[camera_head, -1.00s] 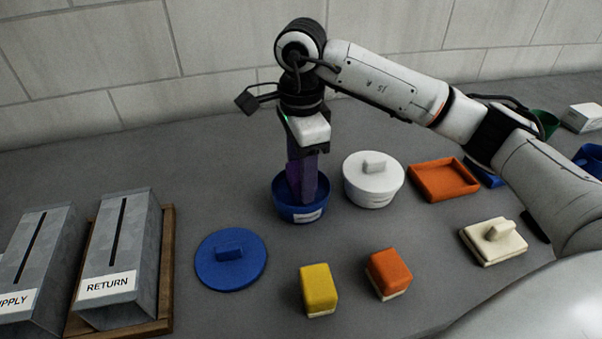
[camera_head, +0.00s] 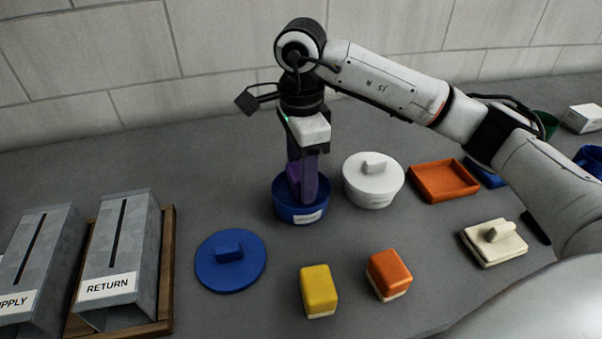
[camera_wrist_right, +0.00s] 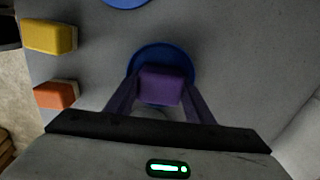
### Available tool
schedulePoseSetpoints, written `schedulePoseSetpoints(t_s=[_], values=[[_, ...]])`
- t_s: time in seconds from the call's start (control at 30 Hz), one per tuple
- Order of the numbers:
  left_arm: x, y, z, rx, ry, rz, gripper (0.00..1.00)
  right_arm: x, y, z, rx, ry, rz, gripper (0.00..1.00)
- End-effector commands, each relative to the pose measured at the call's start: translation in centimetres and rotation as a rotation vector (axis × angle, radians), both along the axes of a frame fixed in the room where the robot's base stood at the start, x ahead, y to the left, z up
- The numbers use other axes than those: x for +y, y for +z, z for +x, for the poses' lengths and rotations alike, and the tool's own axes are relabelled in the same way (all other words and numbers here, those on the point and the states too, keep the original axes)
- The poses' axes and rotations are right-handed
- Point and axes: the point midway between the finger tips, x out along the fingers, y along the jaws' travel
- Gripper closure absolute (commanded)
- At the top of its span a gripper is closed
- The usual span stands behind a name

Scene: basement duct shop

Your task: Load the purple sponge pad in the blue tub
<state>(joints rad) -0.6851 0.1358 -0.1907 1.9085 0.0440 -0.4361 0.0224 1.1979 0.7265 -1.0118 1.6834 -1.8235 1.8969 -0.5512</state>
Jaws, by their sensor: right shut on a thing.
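The blue tub (camera_head: 287,211) stands on the grey bench with a white label on its front, and its rim also shows in the right wrist view (camera_wrist_right: 163,48). My right gripper (camera_head: 306,192) points straight down over the tub, its fingertips at or inside the rim. It is shut on the purple sponge pad (camera_wrist_right: 160,86), which sits between the two fingers. In the head view the pad (camera_head: 294,175) is mostly hidden by the fingers. Whether the pad touches the tub's floor cannot be told. My left gripper is not in view.
A blue lid (camera_head: 230,261) lies left of the tub. A white lidded tub (camera_head: 373,190) stands close on its right, then an orange tray (camera_head: 444,181). Yellow (camera_head: 319,290) and orange (camera_head: 389,273) sponge blocks are in front. Grey RETURN box (camera_head: 122,250) is at left.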

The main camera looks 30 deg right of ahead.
Motion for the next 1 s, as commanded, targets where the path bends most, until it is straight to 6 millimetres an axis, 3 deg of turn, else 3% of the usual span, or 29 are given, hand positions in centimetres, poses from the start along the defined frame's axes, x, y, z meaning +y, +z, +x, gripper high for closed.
schedulePoseSetpoints(t_s=[0.7,1.0], values=[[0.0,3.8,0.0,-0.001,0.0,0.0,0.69,0.0,6.2,0.1,-0.003,-0.001,0.001,0.7],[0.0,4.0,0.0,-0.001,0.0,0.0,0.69,0.0,6.7,0.1,-0.003,0.0,0.001,0.7]])
